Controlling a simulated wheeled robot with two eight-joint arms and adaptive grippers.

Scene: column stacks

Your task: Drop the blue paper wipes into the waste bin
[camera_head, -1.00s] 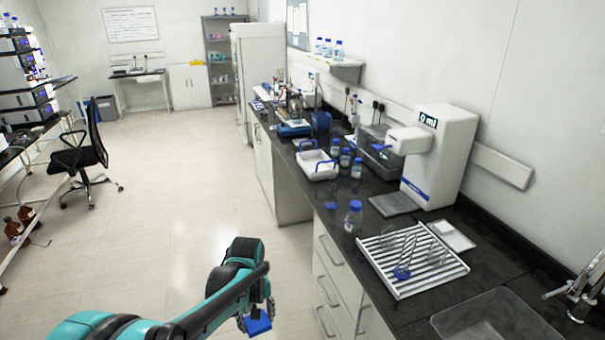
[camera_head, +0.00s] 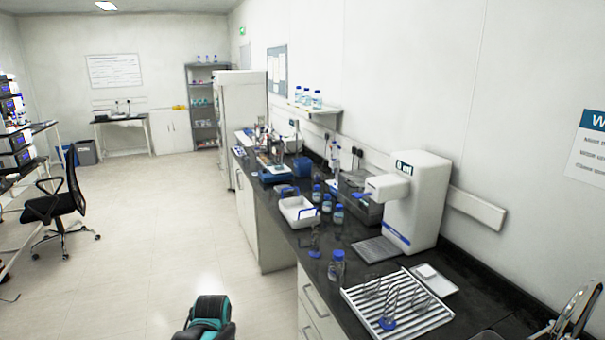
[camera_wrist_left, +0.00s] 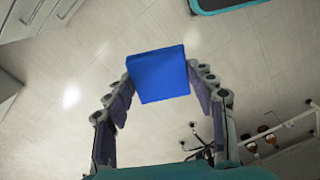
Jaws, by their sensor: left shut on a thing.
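A blue paper wipe (camera_wrist_left: 158,75), seen as a flat blue square, is held between the fingertips of my left gripper (camera_wrist_left: 160,88) in the left wrist view. The gripper is shut on it, above the pale floor. In the head view only part of my left arm shows at the bottom edge; its gripper and the wipe are out of that picture. A grey bin (camera_head: 86,152) stands on the floor by the far wall at the left, well away from my arm. A blue object (camera_head: 66,157) is beside it. My right gripper is not in view.
A black counter (camera_head: 322,275) with bottles, a white tray (camera_head: 298,212) and a striped rack (camera_head: 397,305) runs along the right. A black chair (camera_head: 58,205) stands at the left near shelving. The floor (camera_head: 160,220) between is clear.

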